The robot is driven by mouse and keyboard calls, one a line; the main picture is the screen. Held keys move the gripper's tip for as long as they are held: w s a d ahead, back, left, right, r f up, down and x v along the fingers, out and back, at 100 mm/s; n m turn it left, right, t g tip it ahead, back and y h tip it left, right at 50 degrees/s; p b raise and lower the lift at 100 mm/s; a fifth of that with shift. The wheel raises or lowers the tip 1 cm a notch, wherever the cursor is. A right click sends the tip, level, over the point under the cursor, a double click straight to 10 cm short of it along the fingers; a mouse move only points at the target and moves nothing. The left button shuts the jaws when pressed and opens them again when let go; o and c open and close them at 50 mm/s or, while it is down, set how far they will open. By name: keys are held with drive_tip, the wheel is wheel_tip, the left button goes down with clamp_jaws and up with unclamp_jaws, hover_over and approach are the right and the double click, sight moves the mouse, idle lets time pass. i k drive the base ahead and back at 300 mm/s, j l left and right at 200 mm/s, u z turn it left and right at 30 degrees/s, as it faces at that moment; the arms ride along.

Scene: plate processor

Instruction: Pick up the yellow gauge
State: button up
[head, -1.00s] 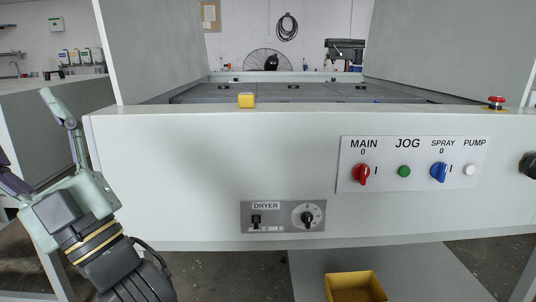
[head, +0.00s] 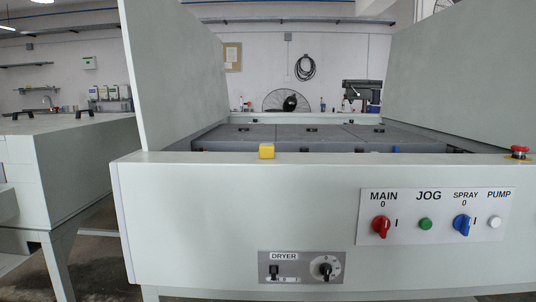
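The yellow gauge (head: 267,151) is a small yellow block in the head view. It sits on the front top edge of the grey-white plate processor (head: 215,200), left of the middle. Nothing covers it from the front. My gripper is out of the picture now, so its state and its distance to the gauge do not show.
The processor's front panel has a red MAIN switch (head: 381,227), a green JOG button (head: 425,223), a blue SPRAY switch (head: 462,225) and a DRYER panel (head: 301,267). Upright side panels flank the top. A red emergency button (head: 520,150) stands at the right edge.

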sight(266, 150)
drive_tip(key=i+j, duration=0.5)
drive_tip(key=j, duration=0.15)
drive_tip(key=i+j+z, duration=0.15)
drive_tip(key=z, duration=0.35)
drive_tip(key=j+z, duration=0.35)
drive_tip(key=z, duration=0.15)
drive_tip(key=i+j, duration=0.05)
